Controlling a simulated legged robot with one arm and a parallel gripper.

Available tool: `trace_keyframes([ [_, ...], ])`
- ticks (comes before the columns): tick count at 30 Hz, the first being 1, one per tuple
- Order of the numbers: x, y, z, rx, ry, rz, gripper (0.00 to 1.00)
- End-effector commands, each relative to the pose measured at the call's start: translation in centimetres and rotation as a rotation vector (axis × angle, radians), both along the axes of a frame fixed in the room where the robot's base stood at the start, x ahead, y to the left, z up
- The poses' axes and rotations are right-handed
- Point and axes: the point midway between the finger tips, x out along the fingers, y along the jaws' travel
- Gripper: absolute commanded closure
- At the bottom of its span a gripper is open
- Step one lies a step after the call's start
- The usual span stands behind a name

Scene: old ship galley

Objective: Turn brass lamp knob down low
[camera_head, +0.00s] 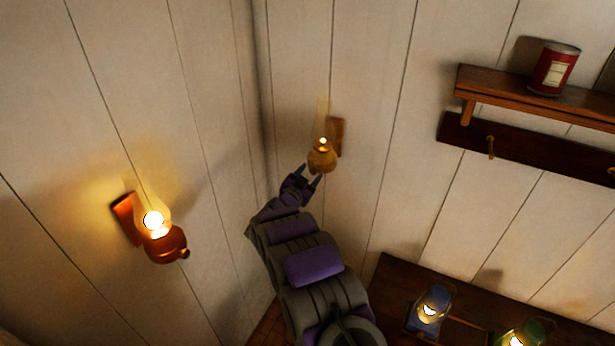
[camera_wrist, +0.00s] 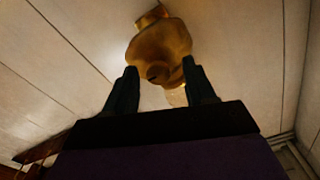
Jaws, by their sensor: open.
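The brass lamp (camera_head: 322,160) hangs on a wooden wall bracket (camera_head: 337,135) just right of the room corner. Its flame is small and its glass chimney (camera_head: 322,118) is faint. My gripper (camera_head: 310,176) is open just below and left of the lamp's round body. In the wrist view, the brass body (camera_wrist: 160,50) lies just beyond my two dark fingertips (camera_wrist: 159,72), which are spread apart. A small dark round spot shows on the body between the tips; I cannot tell if it is the knob. Contact cannot be made out.
A copper-red lamp (camera_head: 167,246) burns brightly on the left wall. A shelf (camera_head: 500,83) with a red can (camera_head: 555,68) and a rail with hooks (camera_head: 490,145) are at upper right. Blue (camera_head: 432,307) and green (camera_head: 522,334) lanterns stand lower right.

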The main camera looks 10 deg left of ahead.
Motion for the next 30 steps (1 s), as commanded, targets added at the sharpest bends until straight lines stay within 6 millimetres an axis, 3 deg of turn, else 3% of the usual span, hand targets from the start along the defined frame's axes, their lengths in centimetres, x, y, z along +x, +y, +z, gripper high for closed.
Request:
trace_keyframes([
  [8,-1.5,0.7,0.0,0.001,-0.001,0.001,0.45],
  [24,-12.0,4.9,-0.2,-0.001,0.000,0.005,0.45],
  [30,-14.9,5.8,-0.3,-0.003,0.002,0.003,0.45],
])
